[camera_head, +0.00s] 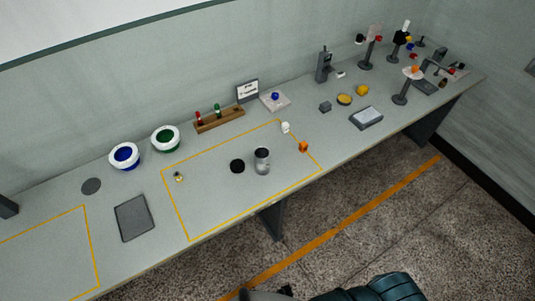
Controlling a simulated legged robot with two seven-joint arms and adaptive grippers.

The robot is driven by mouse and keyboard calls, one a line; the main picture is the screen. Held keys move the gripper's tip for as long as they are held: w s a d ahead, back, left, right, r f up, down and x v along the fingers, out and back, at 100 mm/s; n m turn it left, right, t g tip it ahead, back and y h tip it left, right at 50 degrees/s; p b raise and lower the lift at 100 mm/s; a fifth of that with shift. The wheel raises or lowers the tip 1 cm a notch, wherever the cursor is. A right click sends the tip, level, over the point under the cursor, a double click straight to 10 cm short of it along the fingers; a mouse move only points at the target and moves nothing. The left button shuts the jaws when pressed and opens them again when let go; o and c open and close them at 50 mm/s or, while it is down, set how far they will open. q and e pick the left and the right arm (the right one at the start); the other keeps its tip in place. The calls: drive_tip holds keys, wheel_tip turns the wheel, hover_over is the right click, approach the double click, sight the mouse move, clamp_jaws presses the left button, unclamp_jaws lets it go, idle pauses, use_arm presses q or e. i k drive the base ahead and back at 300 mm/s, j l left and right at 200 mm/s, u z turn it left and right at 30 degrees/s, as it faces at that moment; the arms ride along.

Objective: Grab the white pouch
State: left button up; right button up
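A small white object (285,127), which looks like the white pouch, is on the long grey table near the far edge of a yellow-outlined area. It is too small to make out its shape well. An orange piece (303,147) lies a little nearer and to its right. Dark parts (285,292) at the bottom edge, beside a teal part of mine, seem to belong to my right gripper. They are far from the white object, off the table's front side, and cut off by the frame. My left gripper is not in view.
A metal cup (262,161) and a black disc (237,166) stand in the outlined area. Several stands fill the right end. A grey tablet (134,218) lies left.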

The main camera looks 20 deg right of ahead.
sight(285, 125)
drive_tip(key=i+l, duration=0.15)
drive_tip(key=l, duration=0.25)
drive_tip(key=i+l+u, duration=0.15)
drive_tip(key=l, duration=0.7)
drive_tip(key=i+l+u, duration=0.15)
drive_tip(key=l, duration=0.25)
